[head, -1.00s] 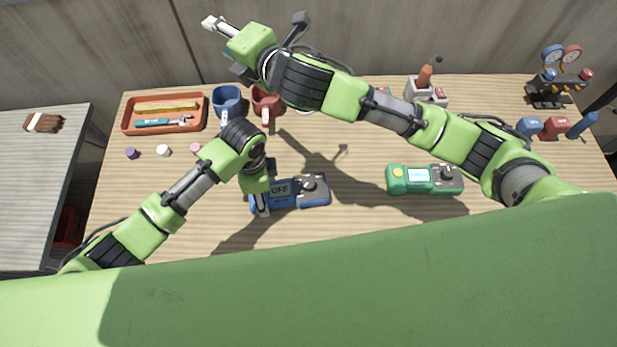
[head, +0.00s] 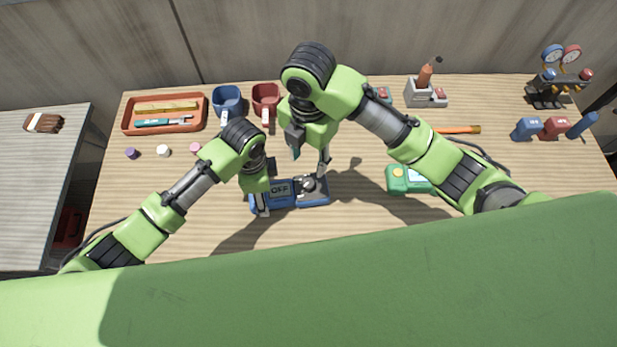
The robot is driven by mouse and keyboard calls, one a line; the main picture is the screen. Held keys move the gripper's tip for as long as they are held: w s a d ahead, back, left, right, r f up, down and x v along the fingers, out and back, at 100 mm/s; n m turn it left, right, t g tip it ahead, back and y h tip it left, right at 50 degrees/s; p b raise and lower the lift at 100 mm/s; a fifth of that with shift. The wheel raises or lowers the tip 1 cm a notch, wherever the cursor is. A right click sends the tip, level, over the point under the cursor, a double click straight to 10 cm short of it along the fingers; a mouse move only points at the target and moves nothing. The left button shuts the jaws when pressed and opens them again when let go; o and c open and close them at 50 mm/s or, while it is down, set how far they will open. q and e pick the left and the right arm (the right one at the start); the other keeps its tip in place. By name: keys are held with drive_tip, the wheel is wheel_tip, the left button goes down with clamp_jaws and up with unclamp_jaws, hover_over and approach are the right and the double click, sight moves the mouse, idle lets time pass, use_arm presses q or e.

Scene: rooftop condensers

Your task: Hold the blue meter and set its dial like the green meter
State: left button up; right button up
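The blue meter (head: 285,203) lies on the table, its screen reading OFF and its round dial (head: 308,185) on the right half. My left gripper (head: 265,190) is at the meter's left end, with one finger at the near side and one at the far side, and appears shut on it. My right gripper (head: 310,164) points down with its fingers spread and empty, just above and behind the dial. The green meter (head: 400,187) lies to the right. My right arm covers its right part, so its dial is hidden.
An orange tray (head: 125,128) with tools, a blue mug (head: 227,101) and a red mug (head: 266,98) stand at the back left. Small caps lie in front of the tray. A soldering-iron stand (head: 425,95) and a gauge manifold (head: 551,88) stand at the back right.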

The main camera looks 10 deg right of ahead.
sight(309, 183)
wheel_tip(309, 183, down, 11)
drive_tip(key=shift+r, duration=0.1)
idle(0.3)
drive_tip(key=shift+c, duration=0.5)
drive_tip(key=c, duration=1)
